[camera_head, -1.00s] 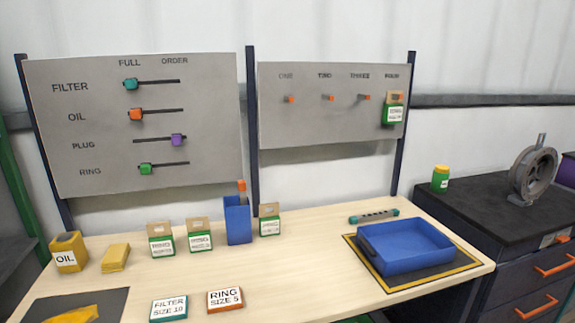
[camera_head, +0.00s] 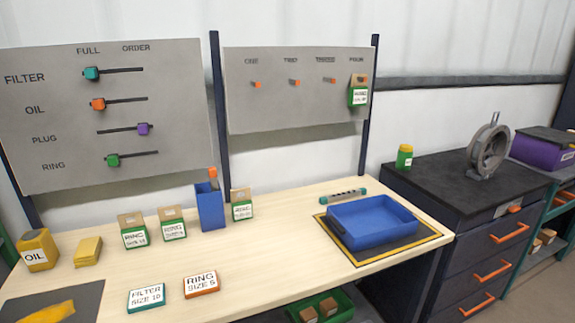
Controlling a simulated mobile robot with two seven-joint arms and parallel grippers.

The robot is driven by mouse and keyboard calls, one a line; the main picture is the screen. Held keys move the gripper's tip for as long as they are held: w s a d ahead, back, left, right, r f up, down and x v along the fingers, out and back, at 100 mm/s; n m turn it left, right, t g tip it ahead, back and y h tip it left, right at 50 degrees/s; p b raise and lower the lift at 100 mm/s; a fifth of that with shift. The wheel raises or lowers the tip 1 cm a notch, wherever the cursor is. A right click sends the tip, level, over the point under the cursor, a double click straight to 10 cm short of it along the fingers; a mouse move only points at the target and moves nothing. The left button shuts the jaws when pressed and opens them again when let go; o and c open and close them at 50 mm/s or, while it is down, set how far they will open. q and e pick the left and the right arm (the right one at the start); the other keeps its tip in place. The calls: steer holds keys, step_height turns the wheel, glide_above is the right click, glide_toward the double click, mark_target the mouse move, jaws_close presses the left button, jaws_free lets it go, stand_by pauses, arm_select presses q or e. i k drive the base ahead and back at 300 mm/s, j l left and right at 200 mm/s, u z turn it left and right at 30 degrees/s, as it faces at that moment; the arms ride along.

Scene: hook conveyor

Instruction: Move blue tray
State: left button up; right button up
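The blue tray (camera_head: 375,241) is a shallow, open, empty box. It sits on a black mat with a yellow border (camera_head: 345,254) at the right end of the light wooden table. A dark handle shows on its left side. Neither of my grippers is in the head view.
A teal and grey bar (camera_head: 343,196) lies just behind the tray. Small ring boxes (camera_head: 134,234), a blue bin (camera_head: 209,206) and an oil can (camera_head: 38,251) stand to the left. A dark drawer cabinet (camera_head: 450,190) stands right of the table.

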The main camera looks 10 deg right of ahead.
mark_target(368, 223)
steer(key=i+l, duration=0.15)
steer(key=l, duration=0.2)
steer(key=i+l, duration=0.15)
steer(key=l, duration=0.2)
steer(key=i+l, duration=0.15)
steer(key=l, duration=0.15)
steer(key=i+l, duration=0.15)
steer(key=l, duration=0.2)
steer(key=i+l+z, duration=0.1)
steer(key=l, duration=0.25)
steer(key=i, duration=0.05)
